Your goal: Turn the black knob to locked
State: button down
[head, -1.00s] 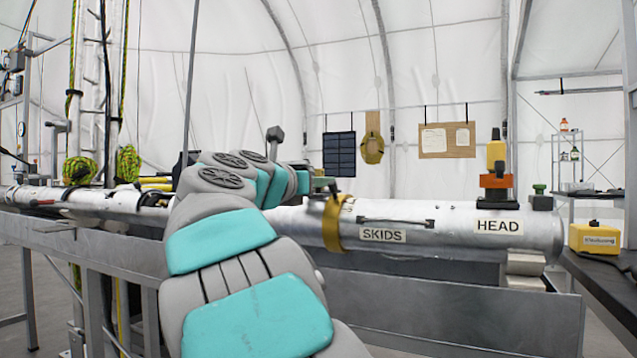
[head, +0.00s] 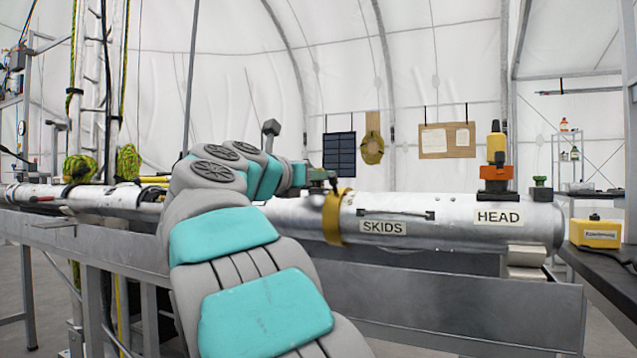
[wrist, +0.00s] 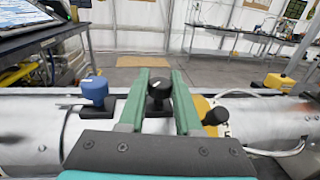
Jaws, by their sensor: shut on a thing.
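In the wrist view, a black knob (wrist: 158,92) with a pale mark on its top stands between the two green fingers of my gripper (wrist: 158,104). The fingers are shut on its sides. The knob's base is partly hidden by the fingers and the gripper body. In the head view my gripper (head: 322,180) is at the top of the long silver tube (head: 460,208), just above the yellow band (head: 332,218). The black knob cannot be made out there.
A blue knob (wrist: 95,90) stands left of the held knob, and another black knob (wrist: 215,116) lies close to the right. An orange and yellow fitting (head: 497,170) rises farther along the tube. A yellow box (head: 596,233) sits on the right-hand table.

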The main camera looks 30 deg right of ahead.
jog(key=shift+w+a+f+m+g+h+b, duration=0.1)
jog(key=shift+m+g+h+b, duration=0.7)
jog(key=shift+g, duration=0.5)
jog(key=shift+m+g+p, duration=0.4)
jog(key=shift+m+g, duration=0.1)
jog(key=shift+g, duration=0.1)
jog(key=shift+r+m+g+p, duration=0.2)
jog(key=shift+m+g+p, duration=0.2)
jog(key=shift+g, duration=0.2)
jog(key=shift+m+g+h+p, duration=0.3)
jog(key=shift+m+g+p, duration=0.3)
jog(key=shift+g+p, duration=0.45)
jog(key=shift+p, duration=0.6)
jog(key=m+g+p, duration=0.1)
jog(key=p, duration=0.1)
jog(key=m+g+p, duration=0.1)
jog(key=g+p, duration=0.1)
jog(key=p, duration=0.1)
jog(key=shift+r+g+p, duration=0.2)
jog(key=shift+g+p, duration=0.05)
jog(key=shift+p, duration=0.1)
jog(key=m+g+p, duration=0.1)
jog(key=p, duration=0.2)
jog(key=shift+g, duration=0.3)
jog(key=shift+f+m+g+p, duration=0.2)
jog(key=shift+m+g+p, duration=0.1)
jog(key=shift+m+p, duration=0.15)
